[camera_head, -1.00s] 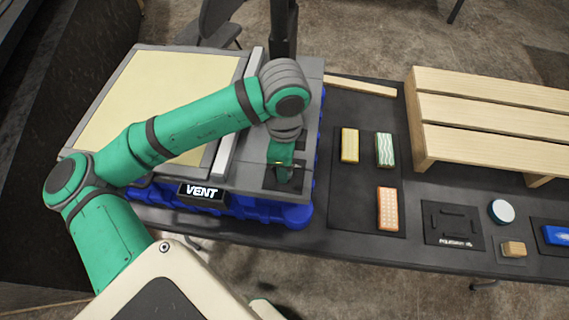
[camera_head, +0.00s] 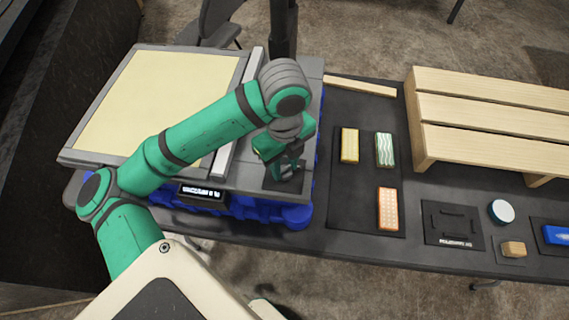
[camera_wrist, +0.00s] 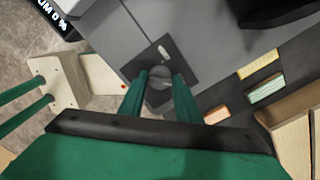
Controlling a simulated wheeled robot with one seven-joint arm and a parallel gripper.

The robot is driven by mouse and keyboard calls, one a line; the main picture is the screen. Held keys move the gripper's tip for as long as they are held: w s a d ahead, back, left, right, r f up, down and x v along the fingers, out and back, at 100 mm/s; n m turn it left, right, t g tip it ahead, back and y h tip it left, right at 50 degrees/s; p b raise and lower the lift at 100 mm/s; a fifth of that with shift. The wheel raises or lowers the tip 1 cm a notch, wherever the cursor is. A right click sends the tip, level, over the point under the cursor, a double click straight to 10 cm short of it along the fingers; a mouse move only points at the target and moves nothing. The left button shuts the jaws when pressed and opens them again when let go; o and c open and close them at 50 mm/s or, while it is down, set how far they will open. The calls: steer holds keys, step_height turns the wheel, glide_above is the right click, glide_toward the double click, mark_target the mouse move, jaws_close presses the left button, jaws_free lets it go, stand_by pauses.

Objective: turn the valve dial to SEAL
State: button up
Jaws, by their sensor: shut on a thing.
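The valve dial (camera_wrist: 158,76) is a small round grey knob on a black square plate (camera_wrist: 176,62) with a white mark beside it. My gripper (camera_wrist: 160,92) is shut on the dial, one green finger on each side. In the head view my gripper (camera_head: 288,170) points down at the plate (camera_head: 270,186) near the console's front right corner and hides the dial. The display (camera_head: 202,192) on the console's front edge shows small white text, unreadable there. In the wrist view the display (camera_wrist: 52,16) reads "UM 0 %", its start cut off. I cannot read SEAL anywhere.
The grey console (camera_head: 230,178) carries a large pale yellow panel (camera_head: 165,95). Right of it, a black mat (camera_head: 350,205) holds yellow, green and orange blocks. A wooden slatted rack (camera_head: 490,115), a white round piece (camera_head: 501,211) and a small wooden block (camera_head: 513,248) lie further right.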

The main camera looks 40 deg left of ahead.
mark_target(285, 169)
stand_by(0.6)
steer(key=o, duration=1.1)
steer(key=shift+c, duration=0.2)
step_height(285, 169, up, 11)
steer(key=shift+d+f+m, duration=0.1)
steer(key=shift+f+m, duration=0.05)
steer(key=shift+m, duration=0.15)
